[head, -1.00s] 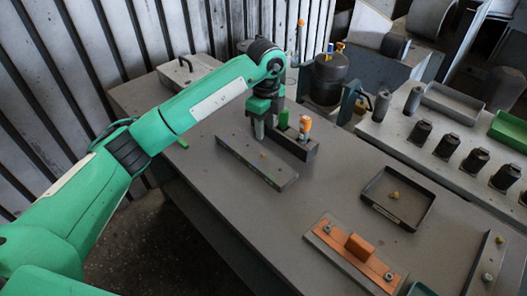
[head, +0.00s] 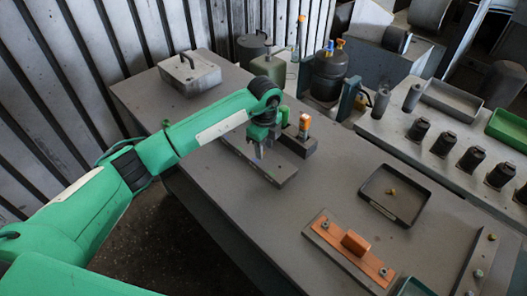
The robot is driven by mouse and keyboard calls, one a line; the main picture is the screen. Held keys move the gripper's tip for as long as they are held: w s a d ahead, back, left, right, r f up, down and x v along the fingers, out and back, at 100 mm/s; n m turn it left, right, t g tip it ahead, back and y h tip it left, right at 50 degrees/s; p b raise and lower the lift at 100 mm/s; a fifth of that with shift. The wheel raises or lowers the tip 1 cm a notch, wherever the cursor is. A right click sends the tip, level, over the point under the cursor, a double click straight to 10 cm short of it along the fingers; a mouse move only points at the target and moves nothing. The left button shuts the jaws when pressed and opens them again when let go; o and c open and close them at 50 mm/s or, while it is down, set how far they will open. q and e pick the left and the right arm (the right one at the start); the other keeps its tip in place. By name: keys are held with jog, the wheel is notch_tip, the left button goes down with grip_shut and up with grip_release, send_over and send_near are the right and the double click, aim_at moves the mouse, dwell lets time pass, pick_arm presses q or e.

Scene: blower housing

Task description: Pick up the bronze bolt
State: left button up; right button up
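My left gripper (head: 258,151) points down over the long grey bar (head: 284,172), near its upper left half. The fingers are small in the head view, and I cannot tell whether they are open, shut or holding anything. The small bronze bolt head seen on this bar a moment ago is now hidden by the gripper. Another small brass-coloured piece (head: 391,192) lies in the dark shallow tray (head: 372,206) to the right. My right gripper is not in view.
A dark block with an orange-topped piece (head: 304,125) stands just behind the bar. An orange handled plate (head: 354,243) lies in front of the tray. A grey box (head: 190,76) sits at the table's back left. The table's middle is clear.

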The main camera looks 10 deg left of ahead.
pick_arm(q)
jog(key=shift+f, duration=0.25)
dwell(0.3)
jog(key=c, duration=0.8)
